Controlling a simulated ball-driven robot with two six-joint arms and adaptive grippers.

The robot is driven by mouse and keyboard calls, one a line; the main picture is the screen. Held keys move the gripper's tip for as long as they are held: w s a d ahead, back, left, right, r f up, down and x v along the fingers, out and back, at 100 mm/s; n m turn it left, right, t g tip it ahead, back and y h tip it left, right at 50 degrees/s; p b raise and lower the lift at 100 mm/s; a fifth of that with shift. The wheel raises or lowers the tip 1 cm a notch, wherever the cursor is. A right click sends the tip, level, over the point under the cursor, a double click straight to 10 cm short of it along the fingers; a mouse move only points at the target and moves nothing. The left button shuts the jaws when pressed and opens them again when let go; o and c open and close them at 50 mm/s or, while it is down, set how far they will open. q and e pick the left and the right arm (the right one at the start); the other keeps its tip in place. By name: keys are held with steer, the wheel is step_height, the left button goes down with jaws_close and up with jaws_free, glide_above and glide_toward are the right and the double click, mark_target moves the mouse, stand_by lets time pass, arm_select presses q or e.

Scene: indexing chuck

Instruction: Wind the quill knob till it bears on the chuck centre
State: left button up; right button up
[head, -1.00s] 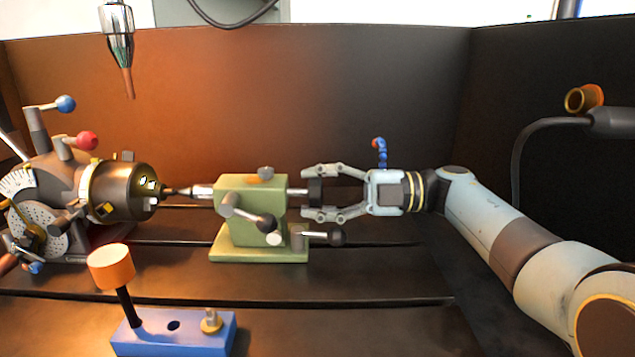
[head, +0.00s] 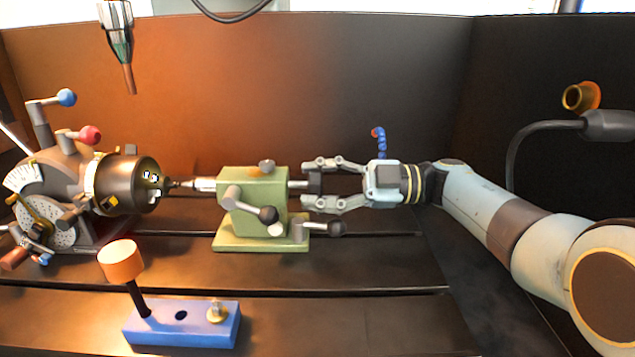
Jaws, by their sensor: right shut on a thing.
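The green tailstock (head: 257,195) stands mid-table with its pointed quill (head: 203,184) facing left toward the chuck (head: 128,185). The quill's tip is at or very near the chuck centre; I cannot tell whether they touch. The dark quill knob (head: 314,184) sits at the tailstock's right end. My right gripper (head: 312,185) comes in from the right and is shut on the knob, one finger above and one below, hiding part of it. My left gripper is not in view.
Ball-ended levers (head: 268,215) stick out at the tailstock's front. A blue block (head: 185,325) with an orange-capped post (head: 121,262) stands in front. A pointed tool (head: 118,45) hangs at upper left. A hose nozzle (head: 605,125) is at the right.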

steer(key=shift+f, duration=0.1)
steer(key=o, duration=1.2)
steer(key=shift+r, duration=5.1)
